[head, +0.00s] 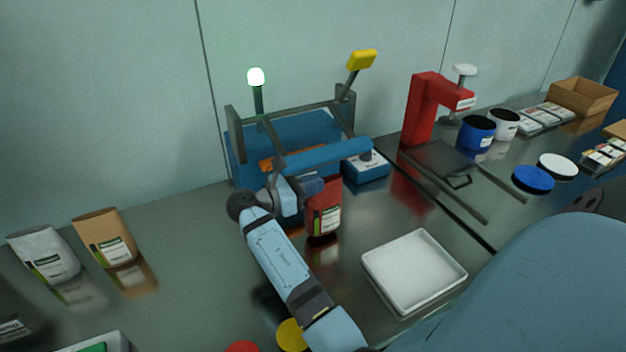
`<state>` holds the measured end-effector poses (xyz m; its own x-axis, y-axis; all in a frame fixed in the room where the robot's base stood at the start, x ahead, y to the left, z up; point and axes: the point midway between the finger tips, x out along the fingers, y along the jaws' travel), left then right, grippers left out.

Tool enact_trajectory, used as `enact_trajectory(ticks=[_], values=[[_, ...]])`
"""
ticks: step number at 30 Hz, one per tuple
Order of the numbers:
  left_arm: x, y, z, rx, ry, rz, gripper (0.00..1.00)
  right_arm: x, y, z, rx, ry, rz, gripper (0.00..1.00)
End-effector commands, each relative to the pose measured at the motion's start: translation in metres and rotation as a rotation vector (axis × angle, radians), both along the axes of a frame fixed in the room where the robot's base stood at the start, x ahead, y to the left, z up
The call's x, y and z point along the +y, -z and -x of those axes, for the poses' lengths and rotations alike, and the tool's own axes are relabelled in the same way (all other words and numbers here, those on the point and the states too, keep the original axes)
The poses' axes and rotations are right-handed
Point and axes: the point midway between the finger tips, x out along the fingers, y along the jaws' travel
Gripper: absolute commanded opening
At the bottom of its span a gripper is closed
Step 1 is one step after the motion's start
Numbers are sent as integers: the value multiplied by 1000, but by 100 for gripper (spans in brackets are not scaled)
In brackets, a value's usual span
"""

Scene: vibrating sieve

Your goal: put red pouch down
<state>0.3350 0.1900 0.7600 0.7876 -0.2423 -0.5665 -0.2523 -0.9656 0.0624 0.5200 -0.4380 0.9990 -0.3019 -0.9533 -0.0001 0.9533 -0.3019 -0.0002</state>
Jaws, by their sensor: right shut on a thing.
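The red pouch (326,208) has a white and green label and is upright in front of the blue sieve machine (236,160). My right gripper (316,186) is shut on the upper part of the pouch, and my forearm and wrist hide its left side. The pouch's lower edge is close to the steel table (200,270); I cannot tell whether it touches. My left gripper is out of view.
A white tray (368,272) lies right of the pouch. A white pouch (44,256) and a brown pouch (105,238) stand at the left. A red press (420,108) and blue tub (477,133) stand at the back right.

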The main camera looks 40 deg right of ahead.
Motion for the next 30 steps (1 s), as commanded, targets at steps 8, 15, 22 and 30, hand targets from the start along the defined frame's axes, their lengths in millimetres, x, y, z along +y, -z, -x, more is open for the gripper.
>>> enact_trajectory(ticks=[8, 15, 22, 30], values=[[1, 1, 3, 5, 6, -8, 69, 0, 6, 0, 1, 0, 0, 8], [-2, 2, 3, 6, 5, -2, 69, 0, 5, 0, 0, 0, 0, 31], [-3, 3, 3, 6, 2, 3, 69, 0, 3, 0, -1, 0, 0, 31], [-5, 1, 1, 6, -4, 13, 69, -3, -8, -1, 2, 0, 0, 31]])
